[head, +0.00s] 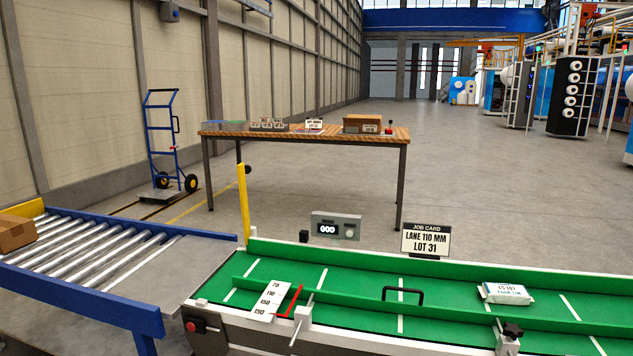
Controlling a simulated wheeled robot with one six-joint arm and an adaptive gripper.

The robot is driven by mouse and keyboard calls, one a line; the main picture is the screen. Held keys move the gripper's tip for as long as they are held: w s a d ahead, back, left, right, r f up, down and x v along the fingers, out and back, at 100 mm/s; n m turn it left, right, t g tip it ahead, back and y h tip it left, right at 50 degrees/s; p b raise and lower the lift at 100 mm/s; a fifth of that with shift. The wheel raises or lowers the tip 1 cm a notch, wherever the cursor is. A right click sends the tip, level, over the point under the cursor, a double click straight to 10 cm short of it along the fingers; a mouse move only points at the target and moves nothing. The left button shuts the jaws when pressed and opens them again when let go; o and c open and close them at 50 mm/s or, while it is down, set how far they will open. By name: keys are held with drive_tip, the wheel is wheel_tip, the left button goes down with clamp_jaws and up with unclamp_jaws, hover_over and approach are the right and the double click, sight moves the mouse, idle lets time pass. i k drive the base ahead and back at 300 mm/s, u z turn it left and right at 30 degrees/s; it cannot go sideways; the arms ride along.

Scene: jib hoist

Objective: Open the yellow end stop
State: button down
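A second yellow piece (28,207) lies across the far left end of the rollers, behind a cardboard box (16,232). I cannot tell for certain which of the two is the end stop. My gripper is not in view.
The roller conveyor (100,308) has blue side rails and a bare plate toward the belt. The green belt (450,290) carries a white packet (504,293), a scale plate (270,300) and a black handle (402,294). A wooden table (300,138) and a blue hand truck (162,135) stand behind.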

sight(243, 169)
drive_tip(key=u, duration=0.95)
drive_tip(key=i, duration=1.35)
drive_tip(key=z, duration=0.55)
